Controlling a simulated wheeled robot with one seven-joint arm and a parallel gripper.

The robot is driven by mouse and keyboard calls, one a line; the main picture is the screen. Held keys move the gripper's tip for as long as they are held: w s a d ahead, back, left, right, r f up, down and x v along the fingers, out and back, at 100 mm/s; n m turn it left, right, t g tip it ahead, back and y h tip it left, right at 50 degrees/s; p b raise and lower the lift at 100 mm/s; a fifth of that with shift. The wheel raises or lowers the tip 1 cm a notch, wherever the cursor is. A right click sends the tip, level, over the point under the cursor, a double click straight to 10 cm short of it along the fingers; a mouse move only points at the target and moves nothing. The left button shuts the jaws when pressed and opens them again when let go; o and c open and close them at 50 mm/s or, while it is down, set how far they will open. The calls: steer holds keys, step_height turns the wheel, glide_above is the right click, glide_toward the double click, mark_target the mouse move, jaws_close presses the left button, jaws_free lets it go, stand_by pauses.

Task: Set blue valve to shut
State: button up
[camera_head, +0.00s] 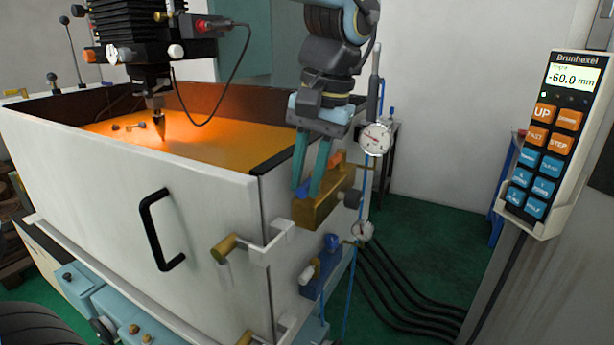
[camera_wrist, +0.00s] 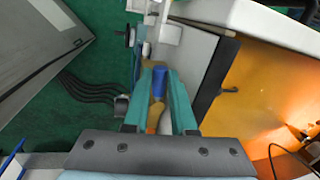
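A brass valve block (camera_head: 325,203) is mounted at the right corner of the white enclosure. A blue part (camera_head: 303,172), apparently a valve handle, stands over its left end, with an orange part (camera_head: 335,159) to the right. My gripper (camera_head: 307,190) points down at the block, its teal fingers on either side of the blue part. In the wrist view the blue part (camera_wrist: 159,82) lies between the fingers, and whether they touch it is unclear. Its lower end is partly hidden. Lower down is a separate blue fitting (camera_head: 325,268) with a pale lever (camera_head: 307,274).
A round dial gauge (camera_head: 375,139) stands close right of my gripper. The enclosure (camera_head: 205,215) has a black handle (camera_head: 160,230) on its front. Black hoses (camera_head: 395,285) run across the green floor. A keypad pendant (camera_head: 555,140) on the right reads -60.0 mm.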

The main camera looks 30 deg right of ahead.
steer(key=o, duration=0.4)
stand_by(0.4)
